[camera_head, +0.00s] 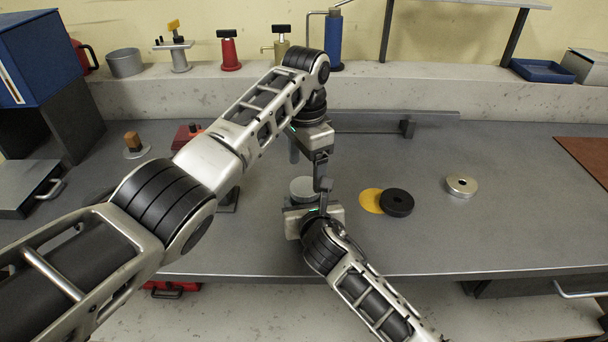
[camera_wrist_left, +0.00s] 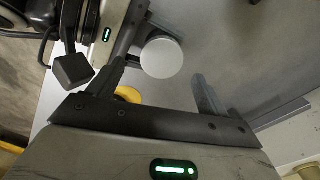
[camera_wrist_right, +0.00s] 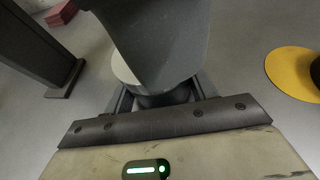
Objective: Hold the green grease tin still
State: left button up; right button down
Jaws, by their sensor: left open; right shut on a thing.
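A small round tin (camera_head: 302,187) with a pale grey lid stands near the front of the bench; no green shows on it. The lid also shows in the left wrist view (camera_wrist_left: 161,57), and part of it in the right wrist view (camera_wrist_right: 123,70). My right gripper (camera_head: 304,203) is shut on the tin from the front edge; its fingers are partly hidden. My left gripper (camera_head: 308,168) is open above the tin, pointing down. In the left wrist view, the lid appears between its two fingers (camera_wrist_left: 158,75). I cannot tell whether they touch it.
A yellow disc (camera_head: 369,201) lies beside a black ring (camera_head: 397,203), right of the tin. A metal ring (camera_head: 462,186) lies further right. A low rail (camera_head: 385,122) runs behind. A red block (camera_head: 186,136) sits at left. The right bench surface is mostly clear.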

aim_at(305, 186)
pick_arm(q)
jog(key=shift+r, duration=0.15)
jog(key=shift+c, duration=0.4)
pick_arm(e)
jog(key=shift+f, duration=0.15)
pick_arm(q)
jog(key=shift+w+r+m, duration=0.1)
jog(key=shift+r+m, duration=0.2)
jog(key=shift+m, duration=0.5)
jog(key=m, duration=0.2)
jog(key=r+m, duration=0.1)
jog(key=m, duration=0.1)
jog(key=shift+w, duration=0.1)
jog(key=m, duration=0.2)
jog(key=r+m, duration=0.1)
jog(key=m, duration=0.1)
jog(key=shift+m, duration=0.4)
jog(key=m, duration=0.4)
jog(key=shift+r, duration=0.35)
jog(key=shift+f, duration=0.15)
notch_tip(305, 186, down, 8)
jog(key=shift+r, duration=0.15)
